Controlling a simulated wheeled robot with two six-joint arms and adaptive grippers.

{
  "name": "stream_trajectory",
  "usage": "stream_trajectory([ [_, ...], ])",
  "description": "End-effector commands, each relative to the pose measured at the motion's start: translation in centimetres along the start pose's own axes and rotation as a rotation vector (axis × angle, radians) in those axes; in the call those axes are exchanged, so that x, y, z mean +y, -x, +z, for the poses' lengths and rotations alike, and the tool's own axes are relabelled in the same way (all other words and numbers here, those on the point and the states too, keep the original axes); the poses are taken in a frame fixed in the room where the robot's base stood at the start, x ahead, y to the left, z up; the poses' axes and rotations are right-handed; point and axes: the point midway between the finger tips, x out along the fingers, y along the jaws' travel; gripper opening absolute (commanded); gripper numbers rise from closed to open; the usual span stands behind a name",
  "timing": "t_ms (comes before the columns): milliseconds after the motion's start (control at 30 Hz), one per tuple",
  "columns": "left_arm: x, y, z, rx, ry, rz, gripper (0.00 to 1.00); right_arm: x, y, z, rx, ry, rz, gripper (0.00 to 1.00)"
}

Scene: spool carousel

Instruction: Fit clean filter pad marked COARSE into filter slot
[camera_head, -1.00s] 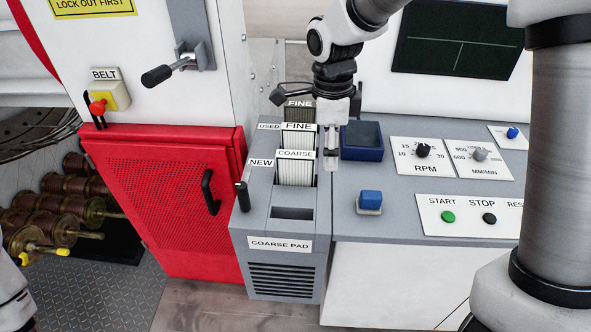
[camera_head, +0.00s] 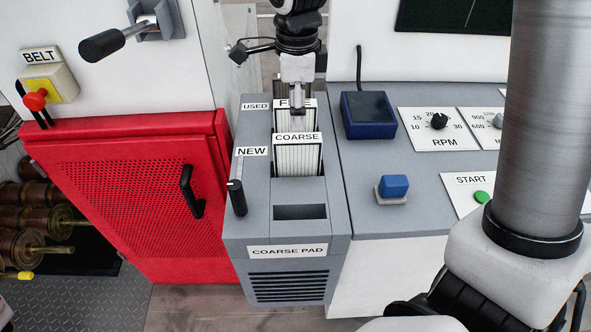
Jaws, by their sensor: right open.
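A white pleated pad labelled COARSE (camera_head: 298,160) stands upright in the grey unit (camera_head: 238,222), near the NEW label. Behind it stands another white pad, labelled FINE (camera_head: 293,120), its label partly covered by my right gripper. My right gripper (camera_head: 298,108) points down over the FINE pad, behind the COARSE pad; it is open, and I see no pad held in it. A dark, empty-looking slot (camera_head: 300,212) lies in front of the COARSE pad, above the COARSE PAD label (camera_head: 288,251). The area behind, by the USED label, is mostly hidden. My left gripper is out of view.
A red perforated door (camera_head: 130,205) with a black handle stands left of the unit. A black lever (camera_head: 237,198) rises at the unit's left edge. On the right are a dark blue tray (camera_head: 368,131), a blue button (camera_head: 393,187) and the control panel with the RPM knob (camera_head: 438,121).

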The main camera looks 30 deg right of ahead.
Motion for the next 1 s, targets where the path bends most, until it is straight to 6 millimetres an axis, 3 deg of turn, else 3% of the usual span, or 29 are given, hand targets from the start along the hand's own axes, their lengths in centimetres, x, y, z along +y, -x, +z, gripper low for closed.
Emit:
stream_trajectory([
  [67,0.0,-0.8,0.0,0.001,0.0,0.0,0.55,0.0,-1.0,0.0,0.0,0.0,0.0,0.6],
  [367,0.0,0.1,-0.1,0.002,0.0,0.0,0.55,0.1,-4.5,-0.2,0.001,0.0,0.005,0.6],
  [567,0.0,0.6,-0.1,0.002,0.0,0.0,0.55,0.1,-8.0,-0.4,0.002,0.001,0.003,0.6],
  [800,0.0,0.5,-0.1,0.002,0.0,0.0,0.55,0.1,-8.4,-0.4,0.0,0.0,0.0,0.6],
  [967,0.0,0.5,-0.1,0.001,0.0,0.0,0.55,0.1,-8.4,-0.4,0.0,0.0,0.0,0.04],
  [1000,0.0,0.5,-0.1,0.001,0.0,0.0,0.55,0.1,-8.4,-0.4,0.0,0.0,0.0,0.0],
])
